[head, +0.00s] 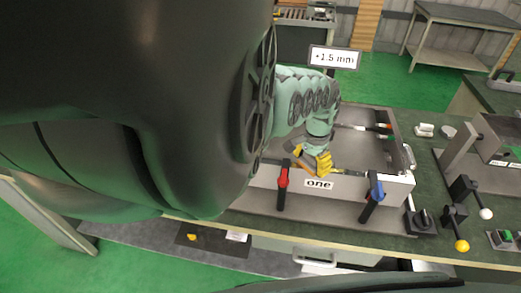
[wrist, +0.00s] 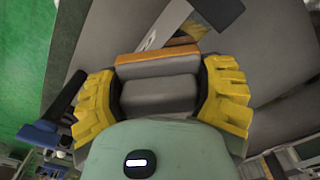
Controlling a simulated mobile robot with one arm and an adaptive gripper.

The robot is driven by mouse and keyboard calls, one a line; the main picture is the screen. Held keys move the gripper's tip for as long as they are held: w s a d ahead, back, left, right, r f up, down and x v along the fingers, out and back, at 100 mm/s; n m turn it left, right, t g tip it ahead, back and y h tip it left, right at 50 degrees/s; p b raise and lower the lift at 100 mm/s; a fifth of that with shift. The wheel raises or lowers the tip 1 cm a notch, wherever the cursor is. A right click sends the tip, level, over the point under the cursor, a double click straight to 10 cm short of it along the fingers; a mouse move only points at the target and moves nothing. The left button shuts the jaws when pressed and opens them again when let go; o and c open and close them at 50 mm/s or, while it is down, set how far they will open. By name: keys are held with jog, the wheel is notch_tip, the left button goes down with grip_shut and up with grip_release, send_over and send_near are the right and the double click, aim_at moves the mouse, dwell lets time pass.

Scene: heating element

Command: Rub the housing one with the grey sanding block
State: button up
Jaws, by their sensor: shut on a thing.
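Housing one (head: 345,188) is a grey open-topped metal box on the bench, with a white "one" label on its front wall. My gripper (head: 318,162) is at the front wall's top edge, above the label, and its yellow fingers point down and right. In the wrist view, my gripper (wrist: 160,100) has its two yellow fingers on either side of the grey sanding block (wrist: 158,92), shut on it. The block has an orange strip along its far edge. Whether the block touches the housing is hidden from me.
A machine with ball-ended levers (head: 461,246) stands at the right. My arm hides the left side.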

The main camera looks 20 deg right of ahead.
aim_at(348, 172)
jog(key=shift+d, duration=0.1)
jog(key=shift+s+d+b, duration=0.35)
jog(key=shift+d+b, duration=0.25)
jog(key=shift+s+d+b, duration=0.35)
jog(key=shift+d+b, duration=0.2)
jog(key=shift+d, duration=0.05)
jog(key=shift+s+d, duration=0.3)
jog(key=d+b, duration=0.1)
jog(key=s+d+b, duration=0.1)
jog(key=b, duration=0.1)
jog(key=shift+s+f, duration=0.15)
jog(key=shift+f, duration=0.05)
jog(key=shift+s+d+r+b, duration=0.15)
jog(key=shift+s+d+b, duration=0.15)
jog(key=shift+d+b, duration=0.5)
jog(key=d+b, duration=0.1)
jog(key=b, duration=0.1)
jog(key=s+b, duration=0.1)
jog(key=b, duration=0.2)
jog(key=shift+s+d, duration=0.2)
jog(key=shift+d, duration=0.2)
jog(key=shift+s+d+b, duration=0.25)
jog(key=shift+d+b, duration=0.2)
jog(key=shift+b, duration=0.4)
